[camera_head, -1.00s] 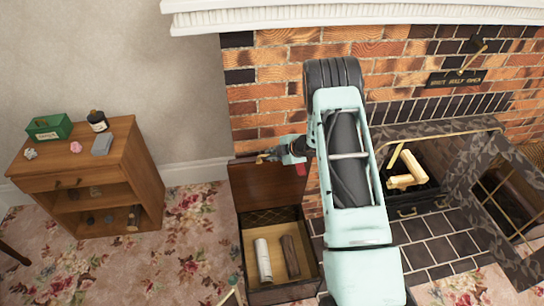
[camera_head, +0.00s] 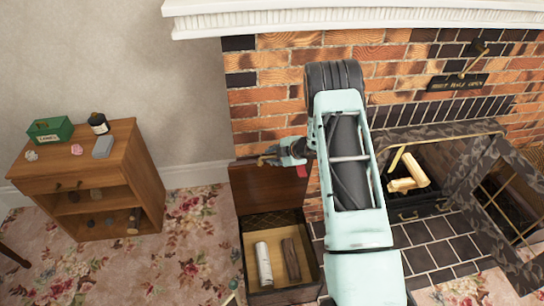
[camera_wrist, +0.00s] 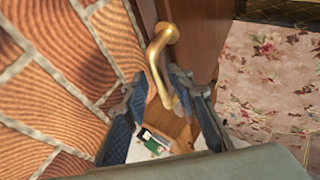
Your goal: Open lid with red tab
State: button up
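The wooden lid (camera_head: 263,185) stands roughly upright at the back of an open box (camera_head: 282,297) on the floor, against the bricks. Its red tab (camera_head: 301,171) shows near its upper right edge. A brass handle (camera_head: 268,161) sits at the lid's top edge and also shows in the wrist view (camera_wrist: 161,47). My gripper (camera_head: 281,155) is at that handle. In the wrist view its two blue-padded fingers (camera_wrist: 162,88) close around the lower part of the handle. The red tab is not visible in the wrist view.
The box holds a pale roll (camera_head: 264,264) and a dark log (camera_head: 290,259). A small cabinet (camera_head: 144,165) with a green box (camera_head: 50,130) stands at the left. The fireplace (camera_head: 408,182) is at the right. Flowered carpet (camera_head: 195,245) lies clear between cabinet and box.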

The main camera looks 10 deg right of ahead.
jog(key=v, duration=1.2)
